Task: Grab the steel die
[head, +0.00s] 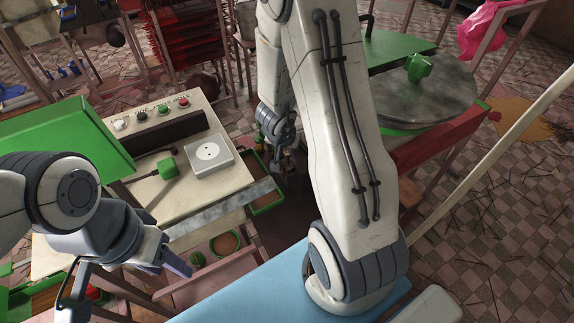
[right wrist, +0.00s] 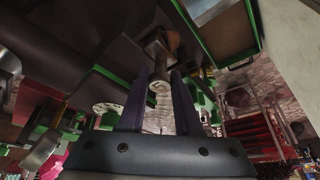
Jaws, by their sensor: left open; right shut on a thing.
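My right gripper (right wrist: 160,100) is shut on a small cylindrical piece (right wrist: 158,86) with a pale, marked round end. It sits between the two dark fingers in the right wrist view. I cannot tell for certain whether it is the steel die. In the head view my right gripper (head: 285,158) hangs beside the machine's right edge, partly hidden by my arm; its held piece is unclear there. My left gripper (head: 170,262) is open and empty, low at the left by the machine's front.
A cream machine top (head: 140,190) carries several buttons, a green knob (head: 167,169) and a square pale block (head: 209,157) with a round face. A green-edged tray (head: 266,200) is below its right edge. A round grey table (head: 440,98) with a green piece stands right.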

